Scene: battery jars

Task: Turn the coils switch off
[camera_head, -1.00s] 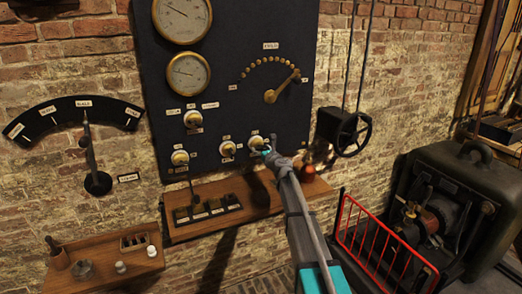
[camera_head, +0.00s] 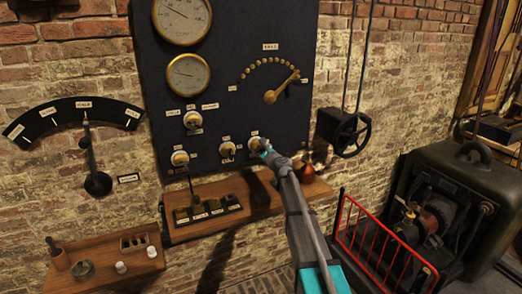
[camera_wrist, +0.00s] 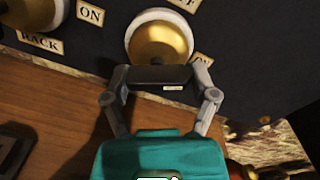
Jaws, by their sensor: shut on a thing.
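The rightmost brass switch (camera_head: 254,143) sits low on the dark panel, on a white round base. Its brass dome (camera_wrist: 158,42) fills the top middle of the wrist view, with an ON plate beside its lower right and a partly cut-off plate above. I cannot read a coils name on it. My gripper (camera_head: 263,147) is at this switch; in the wrist view its fingertips (camera_wrist: 160,77) are together at the dome's lower edge, shut on the switch. The gripped part is hidden by the fingers.
A neighbouring switch (camera_wrist: 28,14) has ON and RACK plates. Other brass switches (camera_head: 180,158) and a dial lever (camera_head: 283,87) are on the panel. A wooden shelf (camera_head: 255,200) lies just below. A red rail (camera_head: 385,245) and dark machine stand at right.

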